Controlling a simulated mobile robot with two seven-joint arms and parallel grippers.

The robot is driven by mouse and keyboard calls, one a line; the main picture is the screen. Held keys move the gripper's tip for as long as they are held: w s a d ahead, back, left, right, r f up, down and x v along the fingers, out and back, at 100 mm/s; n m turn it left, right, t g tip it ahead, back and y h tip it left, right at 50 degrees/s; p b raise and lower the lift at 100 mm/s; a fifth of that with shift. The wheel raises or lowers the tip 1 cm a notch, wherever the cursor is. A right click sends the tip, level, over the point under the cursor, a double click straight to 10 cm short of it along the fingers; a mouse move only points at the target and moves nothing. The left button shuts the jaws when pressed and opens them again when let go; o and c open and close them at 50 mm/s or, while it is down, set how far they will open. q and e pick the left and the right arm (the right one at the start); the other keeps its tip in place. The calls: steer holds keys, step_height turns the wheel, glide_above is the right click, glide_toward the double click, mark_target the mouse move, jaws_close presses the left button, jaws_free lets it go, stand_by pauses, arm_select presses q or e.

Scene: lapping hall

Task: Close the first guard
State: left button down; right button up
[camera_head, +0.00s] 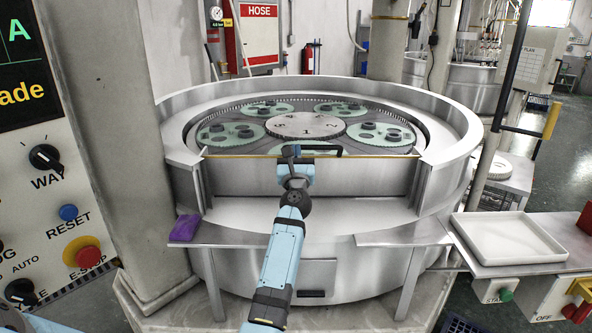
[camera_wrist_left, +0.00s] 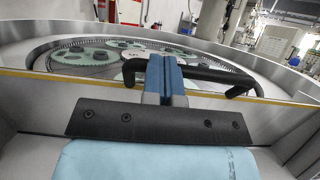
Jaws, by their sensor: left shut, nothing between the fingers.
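The guard (camera_head: 372,178) is a panel with a yellow top edge across the front opening of the round lapping machine. Its black bar handle (camera_head: 325,149) sits at the top edge, and also shows in the left wrist view (camera_wrist_left: 215,76). My left gripper (camera_head: 291,150) is at the left part of the handle, its blue fingers (camera_wrist_left: 165,72) shut together with nothing between them. The fingers overlap the handle in the wrist view; I cannot tell whether they touch it. My right gripper is not in view.
Inside the machine are green carriers (camera_head: 230,132) around a numbered centre disc (camera_head: 304,125). A purple cloth (camera_head: 184,228) lies on the left ledge. A white tray (camera_head: 508,238) stands on the right shelf. A control panel (camera_head: 50,190) with knobs and an emergency stop is at left.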

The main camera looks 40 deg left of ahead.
arm_select(q)
steer(key=shift+b+x, duration=0.65)
steer(key=shift+x, duration=1.9)
steer(key=shift+f, duration=0.1)
steer(key=shift+d, duration=0.1)
